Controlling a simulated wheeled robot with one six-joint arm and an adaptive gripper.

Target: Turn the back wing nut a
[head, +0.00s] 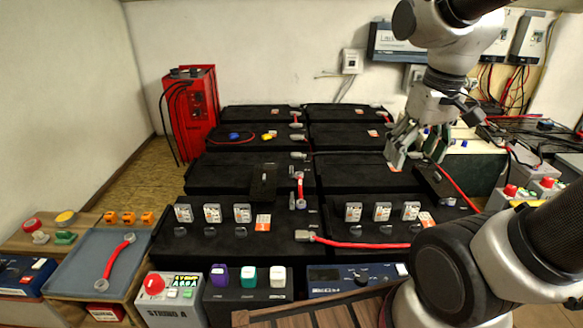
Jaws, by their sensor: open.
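My gripper (416,152) is at the right of the head view, fingers pointing down and spread open. It appears empty, above the right-hand column of black batteries (350,172); its height above them is hard to judge. I cannot pick out wing nut a for certain. Small grey metal fittings (297,138) sit on terminals along the seam between the two battery columns, left of my gripper. They are too small to show their shape. My gripper and arm hide part of the right-hand batteries and what lies behind them.
A red charger box (190,115) stands at the back left. A red cable (360,244) lies across the front right battery. A grey tray (85,270) holds a short red cable. Control boxes (248,292) line the front. Room above the left batteries is free.

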